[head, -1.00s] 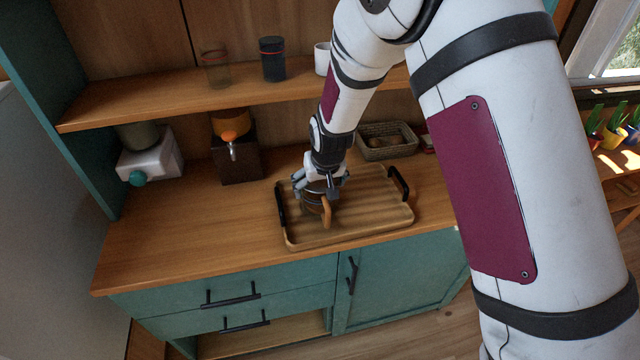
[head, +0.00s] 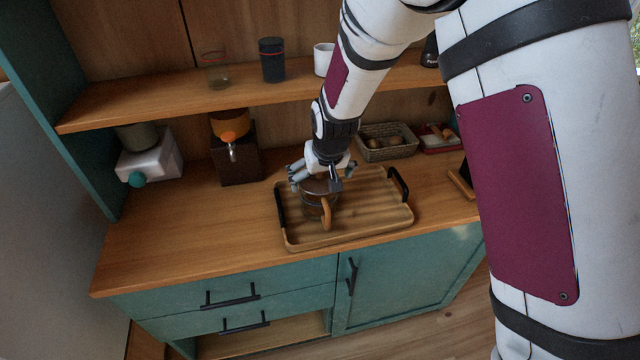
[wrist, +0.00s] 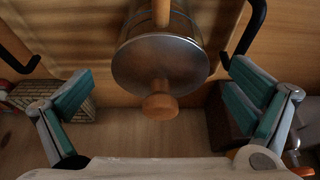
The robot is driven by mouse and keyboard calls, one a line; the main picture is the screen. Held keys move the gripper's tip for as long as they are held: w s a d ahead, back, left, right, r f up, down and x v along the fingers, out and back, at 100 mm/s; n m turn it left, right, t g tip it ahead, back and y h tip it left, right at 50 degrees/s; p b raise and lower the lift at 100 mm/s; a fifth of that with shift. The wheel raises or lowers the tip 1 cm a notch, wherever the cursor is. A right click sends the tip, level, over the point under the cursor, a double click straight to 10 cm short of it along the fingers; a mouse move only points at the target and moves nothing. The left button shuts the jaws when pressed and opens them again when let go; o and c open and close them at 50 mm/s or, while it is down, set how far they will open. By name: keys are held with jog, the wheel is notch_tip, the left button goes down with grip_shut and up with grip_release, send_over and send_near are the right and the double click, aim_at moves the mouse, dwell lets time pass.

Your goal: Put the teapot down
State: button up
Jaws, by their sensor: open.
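The teapot (head: 312,199) stands upright on the wooden tray (head: 365,226), left of the tray's middle, with its wooden handle toward the front. In the wrist view the teapot's round metal lid (wrist: 160,68) and wooden knob fill the middle. My gripper (head: 317,180) is open just above the teapot. In the wrist view its two fingers (wrist: 160,95) are spread wide, one on each side of the lid, with clear gaps. The gripper partly hides the teapot's top in the head view.
A wicker basket (head: 388,148) stands behind the tray. A dark wooden dispenser (head: 236,166) and a white device (head: 150,163) stand at the back left. The shelf (head: 230,97) above holds cups and a jar. The counter left of the tray is clear.

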jog(key=v, duration=0.6)
jog(key=shift+r, duration=0.15)
jog(key=s+d+r+m, duration=0.1)
jog(key=s+d+r, duration=0.4)
jog(key=d+r, duration=0.15)
jog(key=s+d+r+m, duration=0.1)
jog(key=s+d+r, duration=0.4)
jog(key=r, duration=0.3)
jog(key=s+d+r, duration=0.2)
jog(key=s+d, duration=0.2)
jog(key=s, duration=0.5)
jog(key=s+d+r+m+t+h, duration=0.1)
jog(key=s+d+r, duration=0.2)
jog(key=s, duration=0.6)
jog(key=shift+d, duration=1.1)
jog(key=shift+r, duration=0.15)
jog(key=shift+c, duration=0.2)
